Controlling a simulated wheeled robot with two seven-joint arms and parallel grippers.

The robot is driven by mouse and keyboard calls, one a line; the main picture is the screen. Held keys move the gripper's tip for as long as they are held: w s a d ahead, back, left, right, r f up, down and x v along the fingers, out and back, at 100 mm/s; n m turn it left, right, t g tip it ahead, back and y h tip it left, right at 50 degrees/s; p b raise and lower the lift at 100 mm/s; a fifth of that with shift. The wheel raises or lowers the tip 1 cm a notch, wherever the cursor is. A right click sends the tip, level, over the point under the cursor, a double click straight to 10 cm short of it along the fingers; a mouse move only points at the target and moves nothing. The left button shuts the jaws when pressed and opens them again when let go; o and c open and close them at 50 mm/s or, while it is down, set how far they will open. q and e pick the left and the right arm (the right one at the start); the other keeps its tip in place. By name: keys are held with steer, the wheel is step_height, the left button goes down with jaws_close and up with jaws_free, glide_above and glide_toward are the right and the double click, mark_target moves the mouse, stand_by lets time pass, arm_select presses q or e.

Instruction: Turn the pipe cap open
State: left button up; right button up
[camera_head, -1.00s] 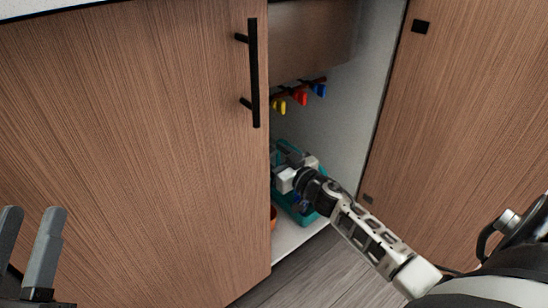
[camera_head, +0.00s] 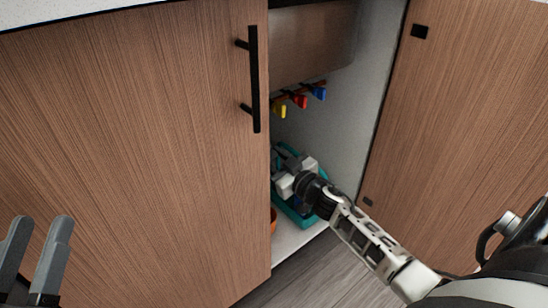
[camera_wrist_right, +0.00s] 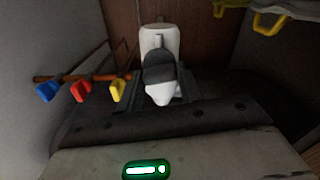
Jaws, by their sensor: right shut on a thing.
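In the right wrist view a white pipe (camera_wrist_right: 160,36) stands upright inside the cabinet. A dark grey and white piece in front of it, which looks like the pipe cap (camera_wrist_right: 160,70), sits between the dark fingers of my right gripper (camera_wrist_right: 160,94). The right gripper is shut on this piece. In the head view my right gripper (camera_head: 290,163) reaches into the open cabinet, and the pipe and cap cannot be made out there. My left gripper (camera_head: 41,222) is open and empty in front of the closed door at lower left.
A closed wooden door (camera_head: 140,150) with a black handle (camera_head: 255,80) bounds the opening on the left; an open door (camera_head: 455,120) stands right. Yellow (camera_head: 280,110), red (camera_head: 300,102) and blue (camera_head: 319,94) handles hang inside. A teal basket (camera_head: 285,208) sits on the cabinet floor.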

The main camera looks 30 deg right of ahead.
steer(key=n, duration=0.2)
steer(key=shift+n, duration=0.4)
steer(key=n, duration=0.2)
steer(key=shift+n+p, duration=0.4)
steer(key=shift+f+n, duration=0.1)
steer(key=shift+n, duration=0.8)
steer(key=n, duration=0.2)
steer(key=shift+n, duration=0.3)
steer(key=n, duration=0.2)
steer(key=shift+n, duration=0.3)
arm_select(q)
steer(key=shift+f+n+b, duration=0.35)
steer(key=shift+n+b, duration=0.05)
arm_select(e)
steer(key=shift+f+n, duration=0.1)
steer(key=shift+n, duration=1.4)
arm_select(q)
steer(key=shift+r, duration=0.15)
arm_select(e)
steer(key=o, duration=1)
steer(key=shift+s, duration=0.1)
